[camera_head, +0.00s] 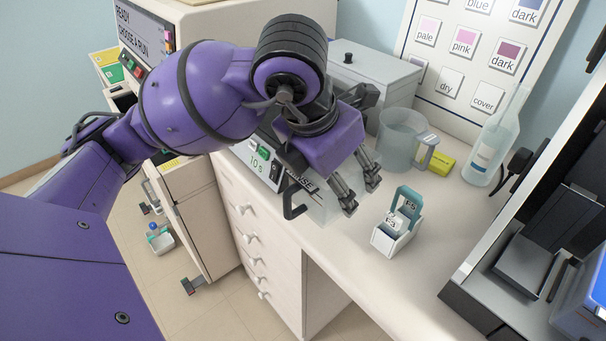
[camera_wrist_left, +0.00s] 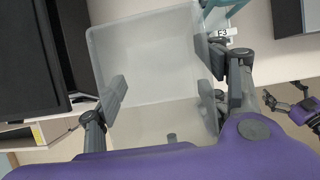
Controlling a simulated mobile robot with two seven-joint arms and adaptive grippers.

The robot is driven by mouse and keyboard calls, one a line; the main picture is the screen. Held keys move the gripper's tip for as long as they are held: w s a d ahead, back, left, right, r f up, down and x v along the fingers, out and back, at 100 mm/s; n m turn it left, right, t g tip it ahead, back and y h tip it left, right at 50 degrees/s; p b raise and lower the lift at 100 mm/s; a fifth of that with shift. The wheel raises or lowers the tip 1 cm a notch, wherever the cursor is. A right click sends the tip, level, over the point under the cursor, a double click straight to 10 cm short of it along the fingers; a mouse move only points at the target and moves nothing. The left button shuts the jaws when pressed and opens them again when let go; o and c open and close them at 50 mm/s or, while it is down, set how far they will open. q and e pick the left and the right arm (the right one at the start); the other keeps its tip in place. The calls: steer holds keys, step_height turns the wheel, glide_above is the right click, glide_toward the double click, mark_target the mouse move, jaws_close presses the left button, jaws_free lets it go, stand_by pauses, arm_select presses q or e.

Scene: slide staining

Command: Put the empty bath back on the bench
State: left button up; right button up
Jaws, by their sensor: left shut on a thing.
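My left gripper (camera_head: 360,190) is shut on a translucent, clear-walled bath (camera_head: 322,207), which is partly hidden behind the fingers. In the left wrist view the bath (camera_wrist_left: 150,55) fills the space between the gripper's fingers (camera_wrist_left: 165,95) and looks empty. In the head view it hangs at the front edge of the white bench (camera_head: 350,245); I cannot tell whether it touches the surface. A purple part with dark fingers at the right of the left wrist view looks like my right gripper (camera_wrist_left: 288,101), too small to read.
A small white rack with a teal handle (camera_head: 397,236) holding labelled slides stands right of the bath. Behind are a round translucent container (camera_head: 398,140), a yellow block (camera_head: 441,162) and a clear bottle (camera_head: 487,150). A dark machine (camera_head: 510,265) stands at right. The front bench has free room.

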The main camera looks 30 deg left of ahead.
mark_target(348, 171)
arm_select(q)
steer(key=w, duration=0.1)
steer(key=w+f, duration=0.1)
steer(key=w, duration=0.2)
steer(key=shift+w+a+f, duration=0.1)
steer(key=shift+w+f, duration=0.15)
steer(key=shift+w, duration=0.15)
steer(key=shift+o, duration=0.2)
steer(key=w+f, duration=0.4)
steer(key=f, duration=0.1)
steer(key=shift+w, duration=0.1)
steer(key=shift+w+f, duration=0.2)
steer(key=shift+f, duration=0.05)
steer(key=shift+w+a+f, duration=0.1)
steer(key=shift+w+f, duration=0.05)
steer(key=shift+f, duration=1.6)
steer(key=shift+f, duration=0.15)
steer(key=o, duration=1.8)
steer(key=shift+o, duration=0.2)
